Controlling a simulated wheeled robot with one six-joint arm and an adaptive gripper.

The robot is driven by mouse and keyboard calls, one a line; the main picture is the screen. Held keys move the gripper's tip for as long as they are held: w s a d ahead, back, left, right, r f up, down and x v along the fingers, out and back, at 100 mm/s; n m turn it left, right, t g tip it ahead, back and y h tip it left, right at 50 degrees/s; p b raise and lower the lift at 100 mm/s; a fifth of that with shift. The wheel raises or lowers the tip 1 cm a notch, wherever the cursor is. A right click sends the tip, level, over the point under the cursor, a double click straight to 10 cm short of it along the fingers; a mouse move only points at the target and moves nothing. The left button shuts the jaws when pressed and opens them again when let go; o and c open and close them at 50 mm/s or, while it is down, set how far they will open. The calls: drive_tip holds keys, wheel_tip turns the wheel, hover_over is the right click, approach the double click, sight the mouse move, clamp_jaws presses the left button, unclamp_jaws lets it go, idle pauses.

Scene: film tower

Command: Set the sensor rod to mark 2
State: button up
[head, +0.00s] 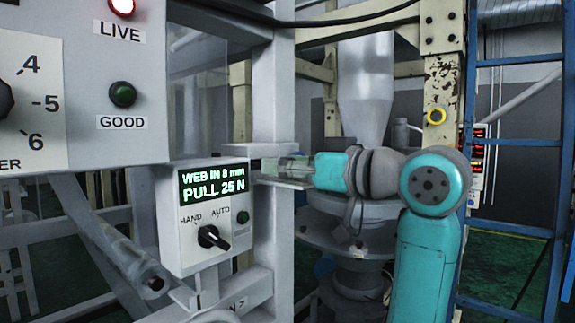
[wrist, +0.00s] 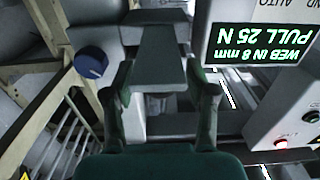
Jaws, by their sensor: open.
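No part is labelled as the sensor rod, and no mark 2 can be read in either view. In the wrist view my gripper (wrist: 163,82) is open, with a dark finger on each side of a grey block (wrist: 158,65). The block has a flat tapered face and lies between or just beyond the fingertips; I cannot tell whether they touch it. A blue round knob (wrist: 91,62) sits left of the left finger. The display reads WEB IN 8 mm, PULL 25 N.
The display box carries a black HAND/AUTO knob (head: 211,237). A large panel (head: 85,95) with a numbered dial, a lit red LIVE lamp and a dark green GOOD lamp stands left. A grey upright (head: 273,100) is close to my gripper. A blue ladder frame (head: 520,145) stands right.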

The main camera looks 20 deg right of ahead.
sight(303, 184)
clamp_jaws()
drive_tip(key=shift+v, duration=1.25)
drive_tip(key=shift+s+d, duration=0.15)
drive_tip(key=shift+s, duration=0.15)
unclamp_jaws()
drive_tip(key=v, duration=1.2)
drive_tip(key=shift+w, duration=0.1)
